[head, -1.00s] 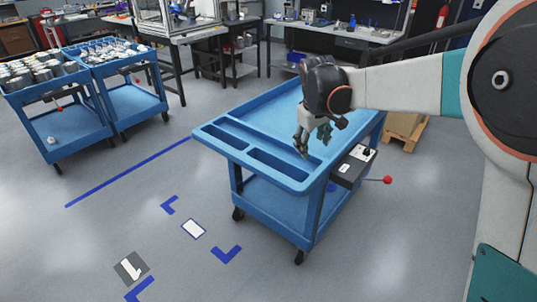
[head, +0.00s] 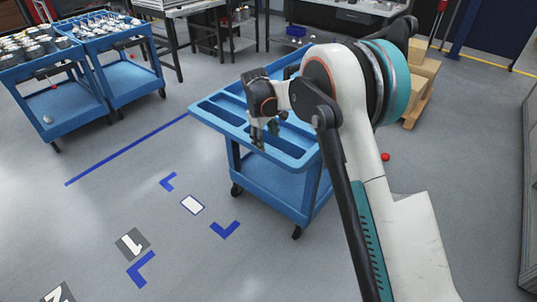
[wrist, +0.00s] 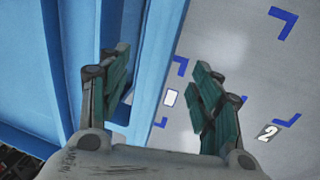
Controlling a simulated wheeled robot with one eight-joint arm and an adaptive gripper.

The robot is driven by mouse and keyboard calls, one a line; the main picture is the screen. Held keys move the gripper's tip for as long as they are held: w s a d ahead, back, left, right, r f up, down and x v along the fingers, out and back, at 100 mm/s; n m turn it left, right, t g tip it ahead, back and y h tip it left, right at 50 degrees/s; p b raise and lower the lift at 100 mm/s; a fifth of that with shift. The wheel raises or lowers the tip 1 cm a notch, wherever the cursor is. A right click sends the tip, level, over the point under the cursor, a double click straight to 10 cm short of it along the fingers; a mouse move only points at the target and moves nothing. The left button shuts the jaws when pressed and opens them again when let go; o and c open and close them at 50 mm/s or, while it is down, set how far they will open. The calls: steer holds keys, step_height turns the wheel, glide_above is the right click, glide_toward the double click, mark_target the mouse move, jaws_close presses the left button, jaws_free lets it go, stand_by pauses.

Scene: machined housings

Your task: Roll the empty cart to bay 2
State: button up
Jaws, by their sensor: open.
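The empty blue cart (head: 272,186) stands on its casters in the middle of the head view. Its near end has a rim with long slots, and its lower shelf is bare. My gripper (head: 264,137) is open at this rim. In the wrist view the two fingers of my gripper (wrist: 160,88) stand apart, with the cart's blue rim (wrist: 158,50) between them, closer to the left finger. I cannot tell whether either finger touches it. A floor tile (wrist: 268,132) reading 2 shows in the wrist view; a tile cut off at bottom left (head: 58,293) seems to match.
Blue corner marks (head: 225,230), a white rectangle (head: 192,204) and a tile marked 1 (head: 132,243) lie on clear floor in front. Two loaded blue carts (head: 128,78) stand at upper left. Boxes on a pallet (head: 418,85) are behind my arm.

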mark_target(269, 151)
steer(key=f, duration=0.2)
steer(key=w+f+b, duration=0.1)
steer(key=f, duration=0.2)
steer(key=d+f+b, duration=0.1)
steer(key=f, duration=0.2)
steer(key=shift+w+f, duration=0.15)
steer(key=shift+f, duration=0.1)
steer(key=shift+c, duration=0.5)
jaws_close()
